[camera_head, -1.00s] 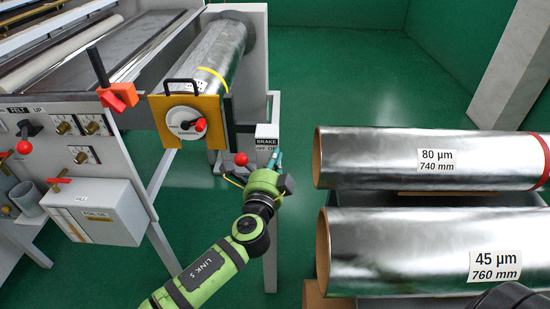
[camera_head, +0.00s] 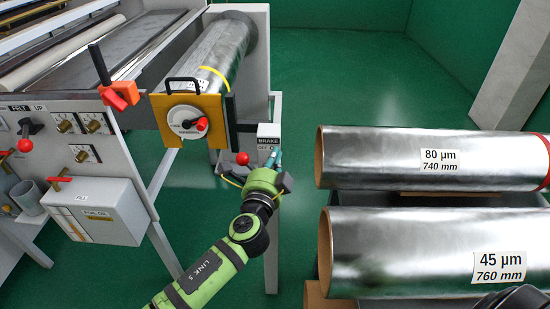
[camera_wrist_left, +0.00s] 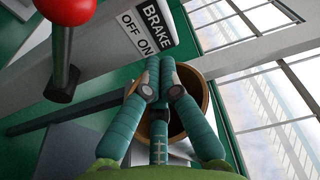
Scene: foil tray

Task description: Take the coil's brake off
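The coil (camera_head: 217,58) is a silver foil roll on the machine, with a yellow band. Below its near end, a white post carries the brake label (camera_head: 269,142). The red brake knob (camera_head: 242,158) is left of and below the label. In the left wrist view, the brake knob (camera_wrist_left: 68,14) stands on a dark stem beside the OFF end of the brake label (camera_wrist_left: 146,28). My left gripper (camera_head: 277,160) is in front of the post. In its wrist view, the teal fingertips (camera_wrist_left: 159,64) are together with nothing visible between them, right of the knob and apart from it.
A yellow plate (camera_head: 181,116) with a handle and red-knobbed dial covers the roll's end. Large foil rolls labelled 80 µm (camera_head: 400,170) and 45 µm (camera_head: 400,240) lie at the right. A control panel (camera_head: 80,137) with knobs is at the left. Green floor lies behind.

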